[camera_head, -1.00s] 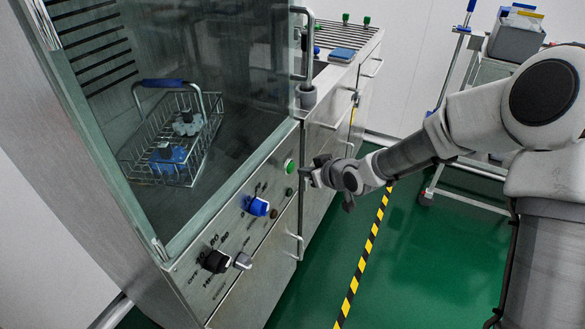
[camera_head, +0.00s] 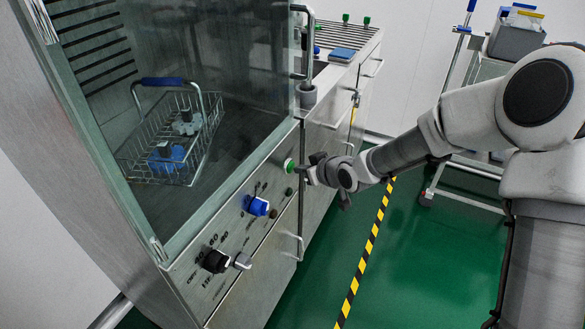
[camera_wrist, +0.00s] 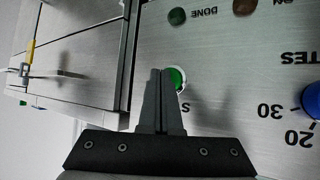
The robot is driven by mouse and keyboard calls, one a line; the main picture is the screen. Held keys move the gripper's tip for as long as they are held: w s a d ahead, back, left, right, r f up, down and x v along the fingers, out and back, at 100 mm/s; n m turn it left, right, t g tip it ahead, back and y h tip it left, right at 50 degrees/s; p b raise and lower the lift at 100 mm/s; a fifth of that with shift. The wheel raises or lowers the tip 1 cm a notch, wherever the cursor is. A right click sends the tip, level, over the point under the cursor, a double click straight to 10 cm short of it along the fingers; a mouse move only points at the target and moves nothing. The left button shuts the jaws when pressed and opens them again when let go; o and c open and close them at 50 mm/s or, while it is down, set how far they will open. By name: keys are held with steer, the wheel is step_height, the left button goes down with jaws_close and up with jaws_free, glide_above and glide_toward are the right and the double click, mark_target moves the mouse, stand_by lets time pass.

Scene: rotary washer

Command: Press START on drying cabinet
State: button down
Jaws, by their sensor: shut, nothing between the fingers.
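The drying cabinet (camera_head: 180,262) stands at the left with its glass front closed over a wire basket (camera_head: 172,140). On its control panel is a round green button (camera_head: 289,165), next to my gripper's fingertips (camera_head: 300,170). In the wrist view the green button (camera_wrist: 177,78) shows just beside and partly behind the fingertips (camera_wrist: 161,74). The fingers are shut together and empty. They point at the panel; I cannot tell whether they touch the button. Most of the label by the button is hidden behind the fingers.
The panel also has a blue knob (camera_head: 257,207), a black knob (camera_head: 215,261) and small dark lamps, one marked DONE (camera_wrist: 177,16). A sink counter (camera_head: 340,75) adjoins behind. A trolley (camera_head: 470,175) stands at the right. Green floor with a striped line (camera_head: 366,250) is clear.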

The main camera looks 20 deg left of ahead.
steer(key=shift+a, duration=0.3)
stand_by(0.4)
steer(key=shift+d, duration=0.85)
steer(key=shift+s+d+p, duration=0.15)
steer(key=shift+d+p, duration=0.6)
steer(key=shift+d, duration=0.5)
steer(key=shift+s+d+p, duration=0.1)
steer(key=shift+d+p, duration=0.6)
steer(key=shift+d, duration=0.55)
